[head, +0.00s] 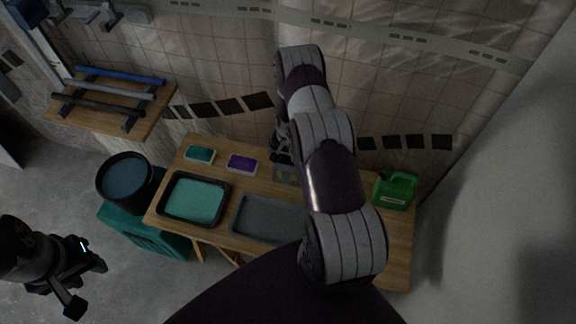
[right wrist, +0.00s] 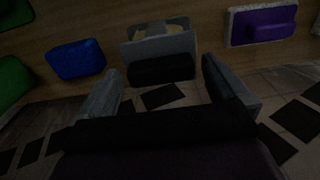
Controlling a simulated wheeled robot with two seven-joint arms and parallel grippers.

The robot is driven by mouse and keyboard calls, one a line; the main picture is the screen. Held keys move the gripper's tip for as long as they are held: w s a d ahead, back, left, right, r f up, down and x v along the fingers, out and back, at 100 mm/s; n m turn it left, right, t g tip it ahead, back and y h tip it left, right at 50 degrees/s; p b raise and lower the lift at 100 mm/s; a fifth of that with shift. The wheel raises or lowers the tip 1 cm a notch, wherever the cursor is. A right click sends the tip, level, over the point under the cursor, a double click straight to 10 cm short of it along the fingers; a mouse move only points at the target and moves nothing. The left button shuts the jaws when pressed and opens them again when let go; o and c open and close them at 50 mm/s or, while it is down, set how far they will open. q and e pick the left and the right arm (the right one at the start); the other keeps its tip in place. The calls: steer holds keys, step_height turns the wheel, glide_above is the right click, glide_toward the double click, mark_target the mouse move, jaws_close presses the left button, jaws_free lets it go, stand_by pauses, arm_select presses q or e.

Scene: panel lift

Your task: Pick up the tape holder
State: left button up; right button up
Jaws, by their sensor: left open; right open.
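The grey tape holder (head: 287,174) lies on the wooden table (head: 398,250) near its wall-side edge, partly hidden by my right arm in the head view. In the right wrist view the tape holder (right wrist: 178,44) shows a grey body, a yellowish top and a black front part. My right gripper (right wrist: 160,70) is open, its fingers on either side of the black part; I cannot tell whether they touch it. In the head view the right gripper is mostly hidden behind its arm. My left gripper (head: 86,286) is open and empty at the lower left, away from the table.
A teal block (head: 200,154), a purple block (head: 242,163), a teal-filled tray (head: 226,190), a grey tray (head: 262,218) and a green jug (head: 395,190) are on the table. A blue block (right wrist: 76,60) lies near the holder. A bucket (head: 125,181) stands left.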

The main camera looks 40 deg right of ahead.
steer(key=shift+f, duration=0.2)
steer(key=c, duration=1.6)
steer(key=shift+w+r, duration=0.1)
steer(key=shift+r, duration=0.05)
steer(key=shift+r+b, duration=0.45)
steer(key=shift+r, duration=0.15)
steer(key=r, duration=0.1)
steer(key=r+b, duration=0.1)
steer(key=r, duration=0.1)
steer(key=shift+s+d, duration=0.15)
steer(key=shift+s, duration=0.15)
steer(key=shift+s+d+r+b, duration=0.6)
steer(key=shift+s+r, duration=0.5)
steer(key=shift+s, duration=0.65)
steer(key=shift+s+d+r+b, duration=0.35)
steer(key=shift+s+d+r, duration=0.3)
steer(key=shift+s+r, duration=0.8)
steer(key=shift+s+d+r+b, duration=0.5)
steer(key=shift+s+d+r, duration=0.25)
steer(key=shift+s, duration=1.3)
